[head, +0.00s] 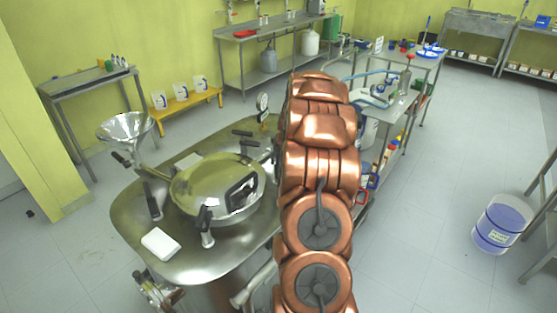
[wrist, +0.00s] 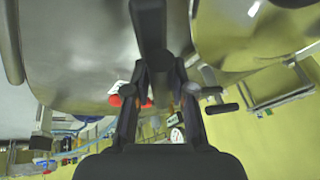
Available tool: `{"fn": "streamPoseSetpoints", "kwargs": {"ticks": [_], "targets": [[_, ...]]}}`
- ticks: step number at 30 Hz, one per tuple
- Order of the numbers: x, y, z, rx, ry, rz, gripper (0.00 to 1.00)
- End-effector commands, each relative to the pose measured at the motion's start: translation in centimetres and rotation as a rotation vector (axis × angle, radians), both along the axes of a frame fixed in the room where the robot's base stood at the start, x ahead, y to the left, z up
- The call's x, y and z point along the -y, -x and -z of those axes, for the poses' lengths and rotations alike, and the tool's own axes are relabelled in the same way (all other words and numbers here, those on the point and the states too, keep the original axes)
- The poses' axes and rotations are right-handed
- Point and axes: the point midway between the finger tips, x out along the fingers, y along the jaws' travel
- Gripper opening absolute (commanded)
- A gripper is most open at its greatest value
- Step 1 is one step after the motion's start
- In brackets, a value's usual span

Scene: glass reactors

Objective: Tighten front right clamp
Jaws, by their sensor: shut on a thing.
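The reactor's steel top (head: 135,220) carries a round polished lid (head: 215,190) with black-handled clamps around it. One clamp (head: 206,228) stands at the lid's near edge, one (head: 153,203) at its left and another (head: 248,140) at the back. My copper-coloured arm crosses the right side of the reactor and hides my gripper and that part of the rim in the head view. In the wrist view my gripper (wrist: 159,78) is shut on a dark clamp handle (wrist: 150,25), which runs up between its fingers. Which clamp it is does not show in the head view.
A metal funnel (head: 125,127) rises at the reactor's left, and a white block (head: 160,243) lies on its near edge. A round gauge (head: 262,102) stands behind the lid; a gauge (wrist: 176,134) shows in the wrist view. A cluttered bench (head: 415,75) is beyond my arm.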

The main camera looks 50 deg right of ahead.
Motion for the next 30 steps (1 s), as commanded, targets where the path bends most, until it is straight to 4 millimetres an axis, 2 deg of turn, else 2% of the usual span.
{"fn": "streamPoseSetpoints", "kwargs": {"ticks": [8,14,30], "targets": [[-0.11,-0.04,0.00,0.000,-0.002,0.018,0.00],[-0.20,-0.03,0.05,-0.003,-0.002,0.099,0.00],[-0.23,-0.29,0.36,-0.001,0.004,0.571,0.00]]}}
